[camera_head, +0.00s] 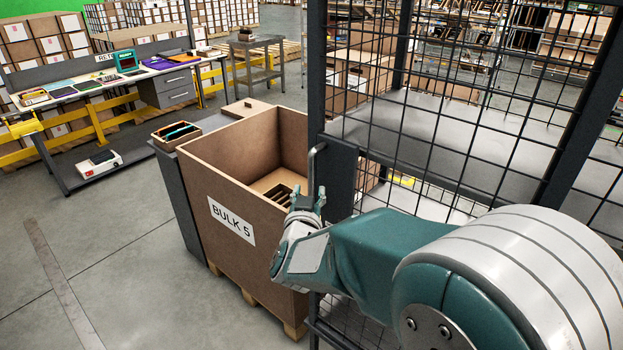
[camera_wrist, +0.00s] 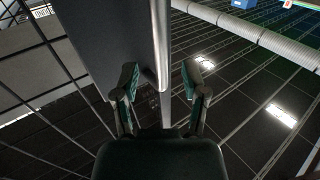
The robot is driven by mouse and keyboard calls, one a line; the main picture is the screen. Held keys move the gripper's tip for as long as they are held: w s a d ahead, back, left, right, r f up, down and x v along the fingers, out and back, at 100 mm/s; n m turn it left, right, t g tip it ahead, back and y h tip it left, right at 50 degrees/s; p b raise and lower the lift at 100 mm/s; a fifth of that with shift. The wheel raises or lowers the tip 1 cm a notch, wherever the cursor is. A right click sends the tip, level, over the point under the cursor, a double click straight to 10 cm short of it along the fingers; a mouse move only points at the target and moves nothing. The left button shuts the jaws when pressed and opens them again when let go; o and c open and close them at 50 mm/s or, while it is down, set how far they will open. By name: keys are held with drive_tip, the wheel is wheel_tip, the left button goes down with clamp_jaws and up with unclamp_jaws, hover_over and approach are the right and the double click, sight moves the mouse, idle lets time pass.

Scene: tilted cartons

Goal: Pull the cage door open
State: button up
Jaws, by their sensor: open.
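The cage door (camera_head: 440,110) is a dark frame with black wire mesh at the right of the head view. A dark plate on its left edge carries a grey bar handle (camera_head: 313,165). My gripper (camera_head: 308,197) is just below and in front of the handle in the head view. In the wrist view the handle (camera_wrist: 160,60) runs down between the two spread fingers of my gripper (camera_wrist: 162,85). The fingers show gaps on both sides of the bar. Whether the door stands slightly ajar cannot be told.
A large brown carton marked BULK 5 (camera_head: 205,180) stands on a pallet left of the door, close to my gripper. A workbench (camera_head: 100,90) with several items is farther back left. A grey cart (camera_head: 255,65) stands behind. Floor at the front left is clear.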

sight(311, 181)
drive_tip(key=w, duration=0.4)
drive_tip(key=shift+w, duration=0.15)
drive_tip(key=shift+w+d, duration=0.2)
drive_tip(key=shift+w, duration=0.3)
clamp_jaws()
